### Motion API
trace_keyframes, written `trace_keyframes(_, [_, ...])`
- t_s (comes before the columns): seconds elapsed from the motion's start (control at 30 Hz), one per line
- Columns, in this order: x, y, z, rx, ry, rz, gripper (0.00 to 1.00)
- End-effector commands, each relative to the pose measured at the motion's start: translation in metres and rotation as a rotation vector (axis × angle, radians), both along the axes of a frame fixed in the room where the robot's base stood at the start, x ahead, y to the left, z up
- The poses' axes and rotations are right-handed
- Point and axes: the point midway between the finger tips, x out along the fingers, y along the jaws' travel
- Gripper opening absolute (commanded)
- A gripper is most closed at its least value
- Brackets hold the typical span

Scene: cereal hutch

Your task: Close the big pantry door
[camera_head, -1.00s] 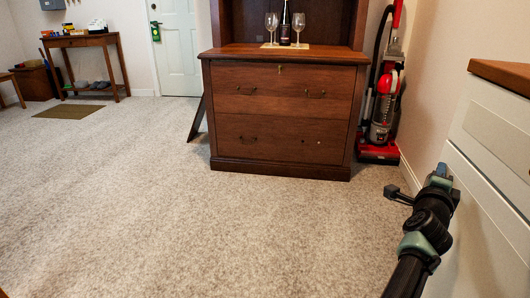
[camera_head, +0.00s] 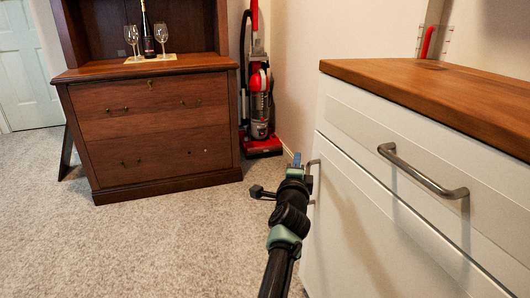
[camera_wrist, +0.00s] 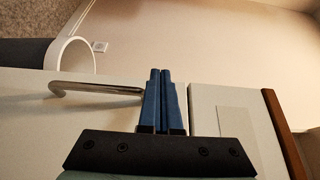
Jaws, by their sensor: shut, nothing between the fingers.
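A white cabinet with a wooden top stands at the right in the head view. Its large lower front panel, the pantry door (camera_head: 350,225), is below a drawer (camera_head: 400,145). I cannot tell whether the door is fully against its frame. The door's metal handle (camera_head: 312,165) is partly hidden behind my gripper (camera_head: 297,160). In the wrist view the handle (camera_wrist: 95,88) ends close beside the blue fingers of my gripper (camera_wrist: 160,75). The fingers are together and empty, pointing along the white front. I cannot tell whether they touch it.
The drawer has its own metal handle (camera_head: 425,172). A brown hutch (camera_head: 150,130) with wine glasses (camera_head: 135,40) and a bottle (camera_head: 147,35) stands at the left. A red vacuum cleaner (camera_head: 261,105) is in the corner. The carpet (camera_head: 150,245) in front is clear.

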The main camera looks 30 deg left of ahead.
Motion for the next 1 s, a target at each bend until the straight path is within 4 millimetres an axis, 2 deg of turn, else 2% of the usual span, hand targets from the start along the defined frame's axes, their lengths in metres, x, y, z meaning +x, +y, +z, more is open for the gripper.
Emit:
trace_keyframes(0.03, [-0.007,0.007,0.007,0.000,0.002,0.002,0.00])
trace_keyframes(0.33, [-0.043,0.042,0.006,-0.001,0.002,0.006,0.00])
trace_keyframes(0.6, [-0.064,0.060,0.002,0.000,0.001,0.005,0.00])
trace_keyframes(0.87, [-0.065,0.060,0.002,-0.005,-0.005,0.001,0.00])
trace_keyframes(0.97, [-0.059,0.046,0.024,-0.037,-0.049,-0.012,0.00])
trace_keyframes(1.0, [-0.055,0.036,0.039,-0.062,-0.082,-0.023,0.00])
